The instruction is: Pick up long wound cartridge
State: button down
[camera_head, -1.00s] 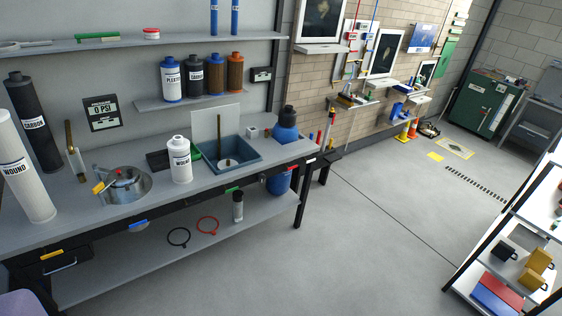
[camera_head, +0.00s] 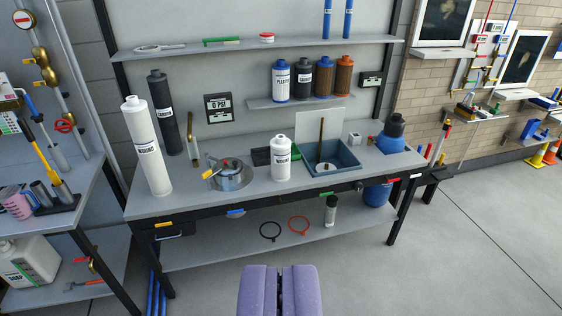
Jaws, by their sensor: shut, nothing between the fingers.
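The long wound cartridge (camera_head: 148,150) is a tall white cylinder with a dark label reading WOUND. It stands upright near the left end of the grey workbench (camera_head: 225,200), in front of and left of a tall black cartridge labelled CARBON (camera_head: 163,112). My gripper (camera_head: 280,290) shows as two purple fingers at the bottom centre of the view. It is shut and empty, well in front of the bench and apart from the cartridge.
A metal pot (camera_head: 231,176), a white bottle (camera_head: 281,160) and a blue basin (camera_head: 345,160) stand along the bench. Short cartridges (camera_head: 303,78) sit on a small shelf. Another bench (camera_head: 75,215) adjoins at left. Open floor (camera_head: 450,270) lies at right.

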aim_at(136, 114)
jog(key=i+j+u, duration=0.2)
jog(key=i, duration=0.5)
jog(key=i+j+u, duration=0.25)
jog(key=i, duration=0.5)
jog(key=i+u, duration=0.2)
jog(key=i, duration=0.5)
jog(key=i+l+u, duration=0.25)
jog(key=i, duration=0.5)
jog(key=i+l+u, duration=0.2)
jog(key=i, duration=0.5)
